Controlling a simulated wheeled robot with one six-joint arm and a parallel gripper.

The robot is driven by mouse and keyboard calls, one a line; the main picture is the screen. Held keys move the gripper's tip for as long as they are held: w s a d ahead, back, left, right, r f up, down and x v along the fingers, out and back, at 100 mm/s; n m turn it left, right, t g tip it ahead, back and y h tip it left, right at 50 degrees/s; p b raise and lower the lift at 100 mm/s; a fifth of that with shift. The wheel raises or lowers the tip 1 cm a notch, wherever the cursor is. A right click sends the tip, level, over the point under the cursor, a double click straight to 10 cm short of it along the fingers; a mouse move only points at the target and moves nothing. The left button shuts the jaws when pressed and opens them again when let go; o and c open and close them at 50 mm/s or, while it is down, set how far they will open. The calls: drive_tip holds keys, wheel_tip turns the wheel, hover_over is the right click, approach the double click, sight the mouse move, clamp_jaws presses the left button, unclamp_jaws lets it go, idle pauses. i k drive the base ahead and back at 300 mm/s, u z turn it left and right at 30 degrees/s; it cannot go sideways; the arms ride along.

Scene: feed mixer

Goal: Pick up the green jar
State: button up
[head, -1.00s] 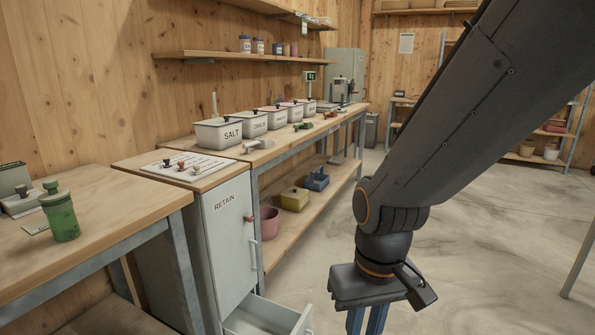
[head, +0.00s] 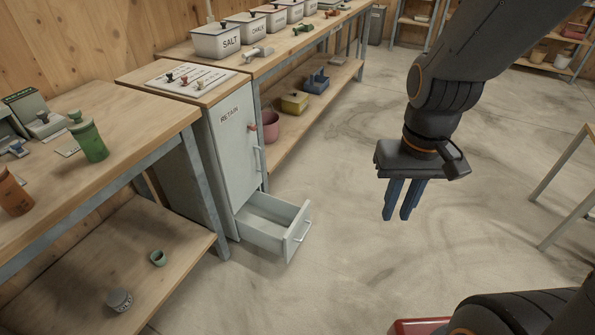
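The green jar (head: 92,143) stands on the wooden bench top (head: 130,125) at the left of the head view, near the bench's front edge. A green knob shows at its top. My gripper (head: 396,217) hangs over open floor right of the middle, far to the right of the jar. Its two blue fingers point down with a narrow gap between them, and nothing is held.
An orange-brown jar (head: 14,194) stands at the far left of the bench. A drawer (head: 272,228) stands open below the RETAIN cabinet (head: 235,150).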

sight(89, 139)
drive_tip(key=u, duration=1.2)
drive_tip(key=i, duration=1)
drive_tip(key=u, duration=0.35)
